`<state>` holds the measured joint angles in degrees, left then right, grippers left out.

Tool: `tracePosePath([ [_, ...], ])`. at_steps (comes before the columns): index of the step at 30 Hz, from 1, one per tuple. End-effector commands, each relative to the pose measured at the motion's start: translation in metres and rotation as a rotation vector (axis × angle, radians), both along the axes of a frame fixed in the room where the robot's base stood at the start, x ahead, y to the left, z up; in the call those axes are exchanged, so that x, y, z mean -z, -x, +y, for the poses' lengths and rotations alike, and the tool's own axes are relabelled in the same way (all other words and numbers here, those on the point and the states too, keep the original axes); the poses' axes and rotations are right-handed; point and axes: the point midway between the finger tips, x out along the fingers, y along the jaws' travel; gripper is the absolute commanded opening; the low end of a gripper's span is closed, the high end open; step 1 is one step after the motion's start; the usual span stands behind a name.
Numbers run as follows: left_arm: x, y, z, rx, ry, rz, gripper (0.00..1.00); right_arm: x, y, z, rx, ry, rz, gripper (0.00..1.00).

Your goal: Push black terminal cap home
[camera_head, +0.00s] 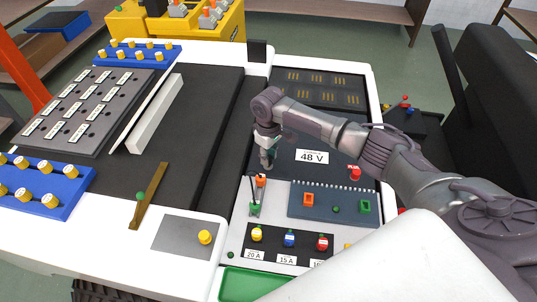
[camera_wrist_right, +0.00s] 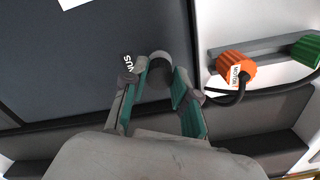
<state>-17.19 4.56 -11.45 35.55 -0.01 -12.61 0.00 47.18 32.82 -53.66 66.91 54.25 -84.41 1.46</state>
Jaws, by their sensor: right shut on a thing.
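The black terminal cap (camera_wrist_right: 158,66) shows in the right wrist view as a dark round piece at the edge of the dark panel. My right gripper (camera_wrist_right: 160,88) has its teal-padded fingers on either side of the cap and is shut on it. How far the cap sits down on its terminal cannot be told. In the head view my right gripper (camera_head: 266,160) points down at the left edge of the 48 V panel (camera_head: 290,150); the cap is hidden there. My left gripper is not in view.
An orange connector (camera_wrist_right: 236,67) with a black cable and a green connector (camera_wrist_right: 307,50) stand close to the right of the gripper in the wrist view. A blue-grey board (camera_head: 335,208) and a red cap (camera_head: 355,173) lie nearby on the cart.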

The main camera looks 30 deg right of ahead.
Motion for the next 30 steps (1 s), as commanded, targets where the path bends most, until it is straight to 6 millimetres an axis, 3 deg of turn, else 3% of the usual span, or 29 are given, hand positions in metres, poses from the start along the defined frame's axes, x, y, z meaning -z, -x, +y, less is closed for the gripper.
tracePosePath([
  [16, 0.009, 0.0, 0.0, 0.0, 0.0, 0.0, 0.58, 0.017, 0.0, 0.0, 0.0, -0.001, 0.001, 0.0],
  [27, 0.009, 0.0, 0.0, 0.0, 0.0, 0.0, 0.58, 0.019, 0.001, 0.0, 0.0, -0.001, 0.001, 0.0],
  [28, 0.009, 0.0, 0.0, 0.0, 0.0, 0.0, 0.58, 0.019, 0.001, 0.0, 0.0, -0.001, 0.001, 0.33],
  [30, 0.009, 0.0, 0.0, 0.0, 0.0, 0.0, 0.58, 0.019, 0.001, 0.0, 0.0, -0.001, 0.001, 0.45],
])
